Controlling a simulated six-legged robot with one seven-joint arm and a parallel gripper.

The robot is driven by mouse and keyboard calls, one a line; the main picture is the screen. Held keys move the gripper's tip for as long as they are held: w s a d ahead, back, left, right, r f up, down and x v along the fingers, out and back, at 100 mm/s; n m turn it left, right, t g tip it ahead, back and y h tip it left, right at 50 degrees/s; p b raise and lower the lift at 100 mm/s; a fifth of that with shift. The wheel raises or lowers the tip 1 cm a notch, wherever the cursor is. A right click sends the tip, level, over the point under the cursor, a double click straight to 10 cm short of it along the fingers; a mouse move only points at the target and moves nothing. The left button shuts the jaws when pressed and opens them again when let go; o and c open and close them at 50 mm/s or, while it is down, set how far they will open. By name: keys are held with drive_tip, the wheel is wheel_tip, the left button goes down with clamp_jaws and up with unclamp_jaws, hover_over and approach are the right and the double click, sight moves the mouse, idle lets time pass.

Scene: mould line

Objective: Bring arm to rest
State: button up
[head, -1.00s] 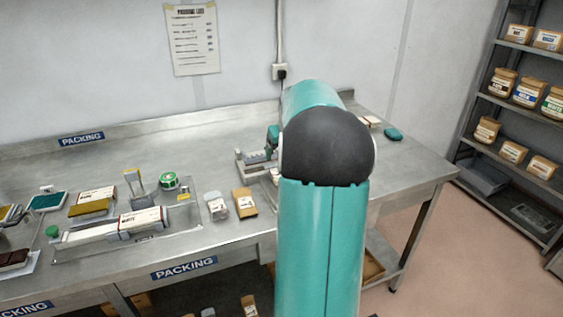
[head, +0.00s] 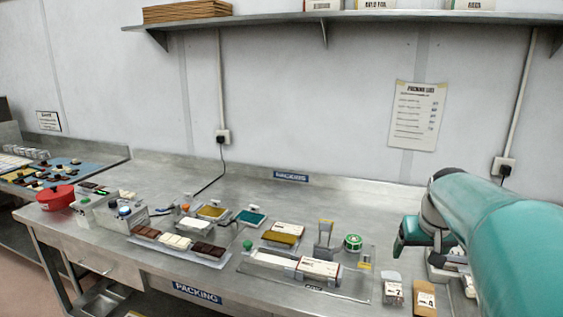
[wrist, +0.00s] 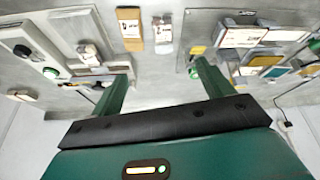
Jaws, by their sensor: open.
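My arm (head: 490,225) shows at the right edge of the head view, in teal, reaching over the packing table (head: 260,195). The end of the arm hangs near the right end of the bench items. In the wrist view my gripper (wrist: 160,80) has its two green fingers wide apart with nothing between them. Small cardboard packs (wrist: 130,30) lie on the bench beyond the fingers, apart from them.
A red bowl (head: 56,197) stands left. A shelf (head: 350,18) runs above. The bench's back strip is mostly clear.

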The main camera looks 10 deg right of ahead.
drive_tip(key=s+a+f+n, duration=0.1)
drive_tip(key=s+a, duration=0.4)
drive_tip(key=a, duration=0.3)
drive_tip(key=s+a+f+n+y, duration=0.1)
drive_tip(key=s+a, duration=0.4)
drive_tip(key=a, duration=0.4)
drive_tip(key=s+a+f+n+t+y, duration=0.1)
drive_tip(key=s+a+f, duration=0.1)
drive_tip(key=s+a, duration=0.3)
drive_tip(key=a, duration=0.3)
drive_tip(key=shift+s+a+n, duration=0.3)
drive_tip(key=shift+a+n, duration=0.05)
drive_tip(key=shift+n, duration=0.05)
